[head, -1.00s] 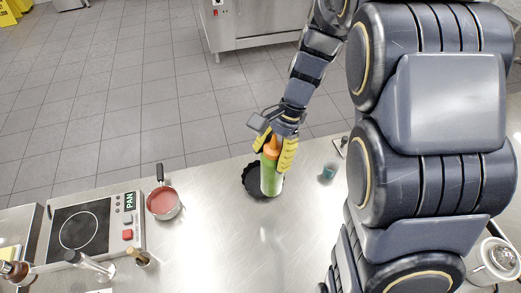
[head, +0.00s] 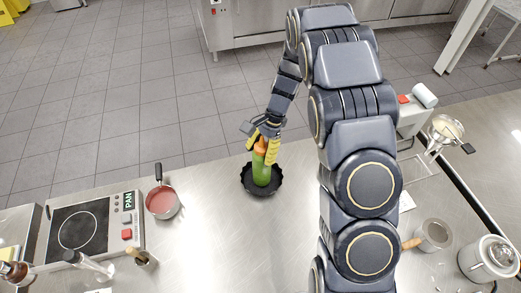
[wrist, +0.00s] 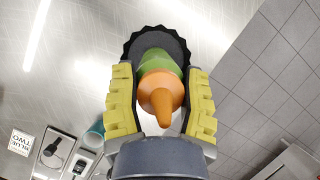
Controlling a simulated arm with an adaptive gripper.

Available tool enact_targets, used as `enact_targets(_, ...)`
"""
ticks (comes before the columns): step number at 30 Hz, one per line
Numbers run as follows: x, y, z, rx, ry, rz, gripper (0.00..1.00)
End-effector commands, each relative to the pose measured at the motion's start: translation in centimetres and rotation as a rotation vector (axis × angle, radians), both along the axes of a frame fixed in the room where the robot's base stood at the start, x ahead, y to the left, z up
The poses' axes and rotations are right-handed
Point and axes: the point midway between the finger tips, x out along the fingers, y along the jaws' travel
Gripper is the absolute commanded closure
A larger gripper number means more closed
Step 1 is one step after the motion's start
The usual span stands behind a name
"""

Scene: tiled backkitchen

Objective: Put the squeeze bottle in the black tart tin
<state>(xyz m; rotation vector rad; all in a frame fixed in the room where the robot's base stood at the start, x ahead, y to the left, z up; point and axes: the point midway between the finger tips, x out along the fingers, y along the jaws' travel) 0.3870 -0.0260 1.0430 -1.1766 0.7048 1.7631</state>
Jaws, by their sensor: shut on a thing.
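The squeeze bottle (head: 261,174) is green with an orange cap and nozzle. It is upright, over the middle of the black tart tin (head: 248,187), a fluted dark pan on the steel counter. Its base appears to be inside the rim, but I cannot tell whether it touches the tin floor. My gripper (head: 264,151) is shut on the squeeze bottle near its top, coming from above. In the wrist view the yellow finger pads (wrist: 159,88) flank the orange nozzle (wrist: 161,101), with the tin's scalloped edge (wrist: 172,38) beyond the bottle.
A red-filled saucepan (head: 162,202) stands left of the tin, beside a hot plate (head: 80,231). Small bottles stand at the front left. Counter between saucepan and tin is clear.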

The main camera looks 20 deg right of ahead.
Motion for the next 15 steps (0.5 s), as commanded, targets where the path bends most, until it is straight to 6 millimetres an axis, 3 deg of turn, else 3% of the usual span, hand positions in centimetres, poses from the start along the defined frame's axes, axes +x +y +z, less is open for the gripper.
enact_targets(9,0.05,-0.01,-0.26,0.001,-0.002,-0.001,0.85)
enact_targets(10,0.06,-0.02,-0.22,0.0,-0.002,-0.001,0.39)
enact_targets(11,0.06,-0.02,-0.2,0.0,-0.002,-0.001,0.32)
enact_targets(15,0.06,-0.02,-0.19,0.0,-0.002,-0.001,0.32)
